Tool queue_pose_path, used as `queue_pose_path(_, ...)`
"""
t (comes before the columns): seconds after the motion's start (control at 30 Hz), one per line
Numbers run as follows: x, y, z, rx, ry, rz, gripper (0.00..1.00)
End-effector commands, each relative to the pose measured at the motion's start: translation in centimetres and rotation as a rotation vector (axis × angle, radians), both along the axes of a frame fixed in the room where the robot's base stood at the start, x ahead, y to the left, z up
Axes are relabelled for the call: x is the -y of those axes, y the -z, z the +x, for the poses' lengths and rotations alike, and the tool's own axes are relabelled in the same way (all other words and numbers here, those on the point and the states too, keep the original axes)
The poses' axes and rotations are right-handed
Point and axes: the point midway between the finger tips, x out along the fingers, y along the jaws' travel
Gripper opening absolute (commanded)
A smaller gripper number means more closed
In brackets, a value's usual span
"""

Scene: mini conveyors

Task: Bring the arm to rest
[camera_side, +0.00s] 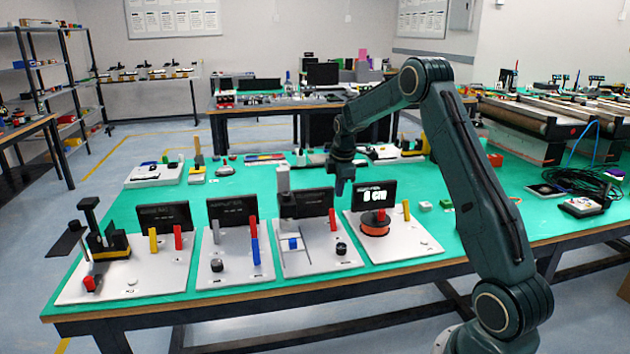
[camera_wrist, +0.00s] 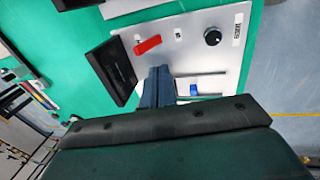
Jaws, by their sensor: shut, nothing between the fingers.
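My gripper (camera_side: 341,187) hangs from my dark green arm, pointing down, in the middle of the side view. It is shut and empty, in the air near the dark screen of the third station from the left. In the wrist view the shut fingers (camera_wrist: 158,72) lie in front of the station plate (camera_wrist: 205,60). That plate carries a red block (camera_wrist: 147,45), a black knob (camera_wrist: 212,36), a blue slider block (camera_wrist: 194,90) and a dark screen (camera_wrist: 110,70). Whether the fingers touch anything there cannot be told for certain.
Several station plates with upright screens line the front of the green table (camera_side: 425,280). The right one has a lit screen (camera_side: 373,195) and a red-orange spool (camera_side: 375,224). A black cable coil (camera_side: 583,182) and conveyors (camera_side: 515,115) are at the right.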

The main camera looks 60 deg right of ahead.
Motion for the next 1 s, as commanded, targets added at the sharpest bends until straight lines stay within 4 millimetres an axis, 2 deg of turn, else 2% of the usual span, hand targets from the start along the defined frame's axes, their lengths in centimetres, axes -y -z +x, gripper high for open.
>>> queue_pose_path(0.2,-0.1,-1.8,-0.1,0.001,0.0,-0.001,0.0)
queue_pose_path(0.57,-0.6,-2.5,-0.1,0.004,0.004,0.0,0.0)
queue_pose_path(0.77,-2.9,-4.7,-0.4,0.029,0.039,0.004,0.0)
queue_pose_path(1.0,-8.2,-9.2,-1.7,0.086,0.123,0.02,0.0)
